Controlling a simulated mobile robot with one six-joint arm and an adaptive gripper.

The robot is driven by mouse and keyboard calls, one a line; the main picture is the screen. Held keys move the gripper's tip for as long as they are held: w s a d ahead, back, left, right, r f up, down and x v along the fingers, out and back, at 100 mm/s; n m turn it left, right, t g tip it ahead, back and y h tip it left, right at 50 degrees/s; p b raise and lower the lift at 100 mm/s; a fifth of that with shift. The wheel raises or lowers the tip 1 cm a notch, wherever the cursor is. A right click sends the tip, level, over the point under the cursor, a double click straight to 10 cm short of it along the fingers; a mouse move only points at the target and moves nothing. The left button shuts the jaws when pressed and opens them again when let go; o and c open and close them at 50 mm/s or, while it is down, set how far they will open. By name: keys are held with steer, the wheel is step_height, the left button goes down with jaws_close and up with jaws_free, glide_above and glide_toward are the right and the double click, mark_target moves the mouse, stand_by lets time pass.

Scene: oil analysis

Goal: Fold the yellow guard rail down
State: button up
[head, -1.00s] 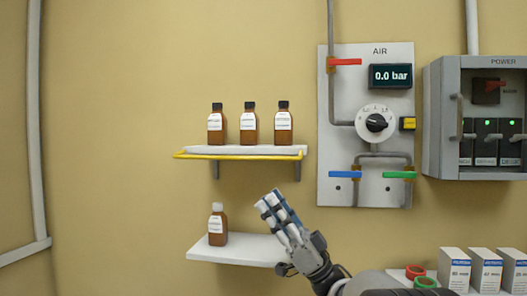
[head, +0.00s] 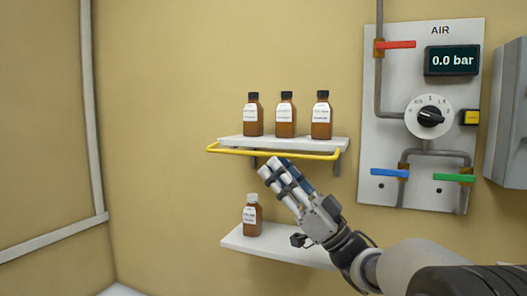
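The yellow guard rail (head: 232,150) runs along the front of the upper shelf (head: 230,141), just below the board's front edge and sticking out past its left end. It does not cross in front of the bottles. Three brown bottles with black caps stand upright on this shelf: left (head: 253,116), middle (head: 286,116) and right (head: 321,117). My gripper (head: 277,173) is just below the rail's middle in the picture, fingers pointing up and left. I see no object in it. Its fingers lie close together in this view, so their opening is unclear. Contact with the rail cannot be told.
A lower shelf (head: 245,243) holds a brown bottle with a pale cap (head: 252,217), left of my gripper. An air panel (head: 385,130) with coloured handles and a dial is on the right wall, beside a grey cabinet (head: 508,115). The wall left of the shelves is clear.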

mark_target(264, 154)
steer(key=x, duration=0.5)
steer(key=shift+c, duration=0.6)
jaws_close()
